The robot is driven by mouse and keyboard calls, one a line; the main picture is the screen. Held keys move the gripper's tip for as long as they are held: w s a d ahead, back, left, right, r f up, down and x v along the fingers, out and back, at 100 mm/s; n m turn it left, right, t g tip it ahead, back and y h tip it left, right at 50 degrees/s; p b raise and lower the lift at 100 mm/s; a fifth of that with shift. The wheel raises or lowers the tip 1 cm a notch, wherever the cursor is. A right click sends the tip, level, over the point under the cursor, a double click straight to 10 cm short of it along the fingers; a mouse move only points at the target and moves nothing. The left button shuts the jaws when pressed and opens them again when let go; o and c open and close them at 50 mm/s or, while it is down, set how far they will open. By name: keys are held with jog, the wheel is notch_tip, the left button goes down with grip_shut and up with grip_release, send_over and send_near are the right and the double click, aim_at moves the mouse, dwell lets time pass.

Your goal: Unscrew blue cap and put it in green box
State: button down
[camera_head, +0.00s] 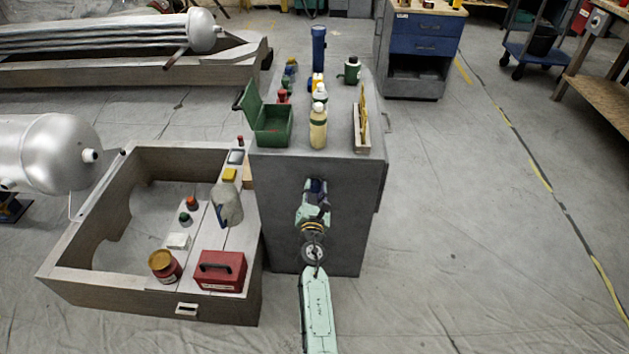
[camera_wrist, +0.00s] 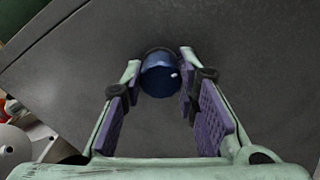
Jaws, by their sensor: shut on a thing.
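The blue cap (camera_wrist: 160,78) sits on the upright grey front of the cabinet in the wrist view, with a small white mark on its face. My gripper (camera_wrist: 160,66) is shut on it, with the purple-padded fingers on its left and right sides. In the head view my gripper (camera_head: 317,188) reaches the cabinet front and mostly hides the cap. The green box (camera_head: 271,138) stands on the left part of the cabinet top with its lid tipped open to the left.
The grey cabinet (camera_head: 290,170) also bears a cream bottle (camera_head: 318,130), a tall blue cylinder (camera_head: 319,50), a green can (camera_head: 352,70) and a narrow wooden tray (camera_head: 362,135). A wooden frame with a red toolbox (camera_head: 221,271) stands left.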

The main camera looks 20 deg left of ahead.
jog(key=shift+n, duration=0.6)
jog(key=c, duration=1.2)
grip_release()
jog(key=shift+c, duration=0.7)
